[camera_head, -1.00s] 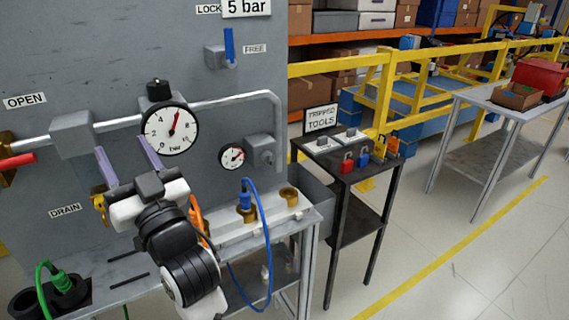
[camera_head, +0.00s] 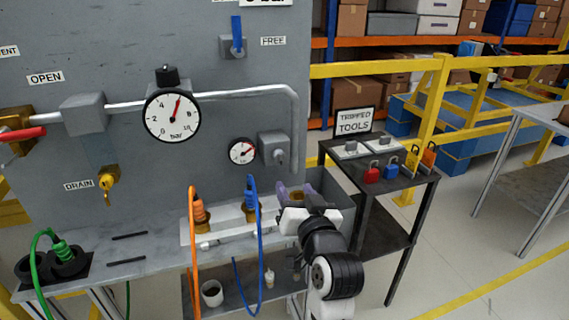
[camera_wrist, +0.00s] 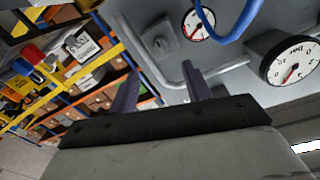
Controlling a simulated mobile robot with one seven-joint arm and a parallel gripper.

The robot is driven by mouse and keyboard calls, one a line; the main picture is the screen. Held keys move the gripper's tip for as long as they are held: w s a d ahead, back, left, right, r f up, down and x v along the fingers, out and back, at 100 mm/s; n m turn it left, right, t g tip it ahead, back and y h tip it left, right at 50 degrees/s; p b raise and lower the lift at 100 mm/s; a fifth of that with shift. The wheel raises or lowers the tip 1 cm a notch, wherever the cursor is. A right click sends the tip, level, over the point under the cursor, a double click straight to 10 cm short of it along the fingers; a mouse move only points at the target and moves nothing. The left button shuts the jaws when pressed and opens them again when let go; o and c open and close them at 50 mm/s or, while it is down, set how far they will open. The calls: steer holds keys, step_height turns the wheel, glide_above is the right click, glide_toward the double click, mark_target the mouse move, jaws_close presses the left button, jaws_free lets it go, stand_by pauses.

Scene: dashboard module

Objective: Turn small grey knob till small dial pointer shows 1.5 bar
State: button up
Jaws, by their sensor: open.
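The small grey knob (camera_head: 280,156) sticks out of a grey box (camera_head: 273,142) on the panel, right of the small dial (camera_head: 242,151). The small dial has a red pointer; its numbers are too small to read. In the wrist view, the grey box with the knob (camera_wrist: 160,44) and the small dial (camera_wrist: 198,24) show beyond the fingers, the dial partly crossed by a blue hose. My gripper (camera_head: 296,190) is open and empty, below and slightly right of the knob, in front of the bench's right end. It also shows in the wrist view (camera_wrist: 158,92), apart from the knob.
A large dial (camera_head: 172,116) sits on the pipe at upper left. Blue (camera_head: 251,200) and orange (camera_head: 198,210) hoses rise from the bench left of my gripper. A dark tools table (camera_head: 385,165) with padlocks stands right.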

mark_target(280, 160)
steer(key=p+x, duration=0.2)
steer(key=x, duration=0.9)
steer(key=shift+w+a, duration=0.15)
steer(key=shift+w, duration=0.25)
steer(key=c, duration=1)
